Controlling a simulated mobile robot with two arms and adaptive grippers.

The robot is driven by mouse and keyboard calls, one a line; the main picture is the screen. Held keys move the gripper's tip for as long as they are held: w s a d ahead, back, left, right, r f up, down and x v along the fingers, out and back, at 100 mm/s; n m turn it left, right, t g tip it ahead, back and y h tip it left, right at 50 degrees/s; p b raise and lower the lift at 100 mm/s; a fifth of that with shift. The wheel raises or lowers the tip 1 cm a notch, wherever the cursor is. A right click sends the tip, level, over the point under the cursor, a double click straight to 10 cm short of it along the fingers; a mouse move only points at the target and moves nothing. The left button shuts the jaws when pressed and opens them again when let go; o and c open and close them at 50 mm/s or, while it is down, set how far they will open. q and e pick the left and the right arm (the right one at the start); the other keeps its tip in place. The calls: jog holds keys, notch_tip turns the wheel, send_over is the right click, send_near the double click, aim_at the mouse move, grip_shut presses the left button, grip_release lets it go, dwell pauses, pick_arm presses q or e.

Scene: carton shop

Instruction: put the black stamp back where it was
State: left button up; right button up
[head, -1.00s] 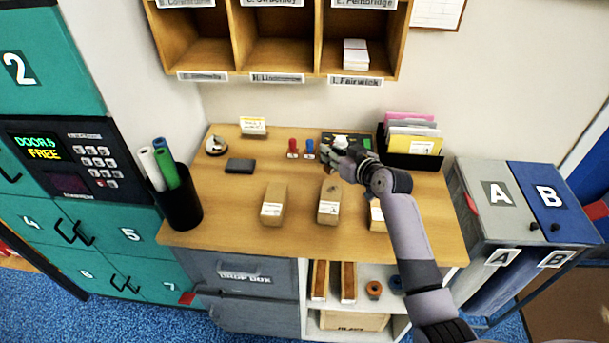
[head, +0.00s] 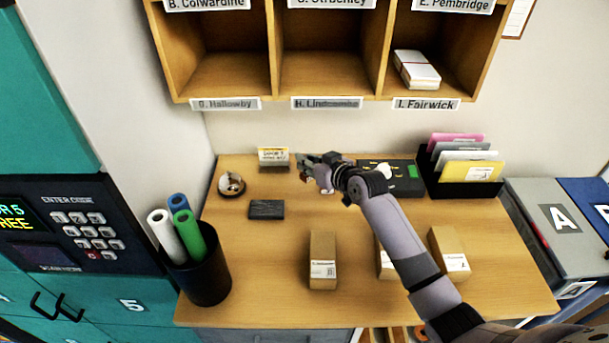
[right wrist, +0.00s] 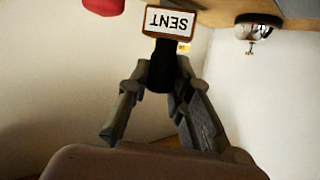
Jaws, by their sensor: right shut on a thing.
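The black stamp has a black handle and a brown block with a white label reading "SENT" (right wrist: 170,22). My right gripper (right wrist: 160,72) is shut on its black handle in the right wrist view. In the head view my right gripper (head: 308,165) is over the back of the wooden desk (head: 270,275), near a small yellow-and-white sign (head: 273,156); the stamp is hardly distinguishable there. A red object (right wrist: 103,5) shows at the top edge of the right wrist view. My left gripper is not in view.
A bell (head: 231,184) and a dark flat block (head: 266,209) lie to the left. A black tray (head: 400,190) with a green item is right of the gripper, beside a file holder (head: 470,189). Cartons (head: 323,262) stand in front. Cubbyholes (head: 322,70) hang above.

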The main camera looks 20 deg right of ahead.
jog(key=shift+f, duration=0.5)
notch_tip(320, 180, down, 4)
jog(key=shift+w+a+f, duration=0.1)
jog(key=shift+w, duration=0.05)
jog(key=shift+f, duration=0.15)
jog(key=o, duration=0.4)
jog(key=shift+o, duration=1.2)
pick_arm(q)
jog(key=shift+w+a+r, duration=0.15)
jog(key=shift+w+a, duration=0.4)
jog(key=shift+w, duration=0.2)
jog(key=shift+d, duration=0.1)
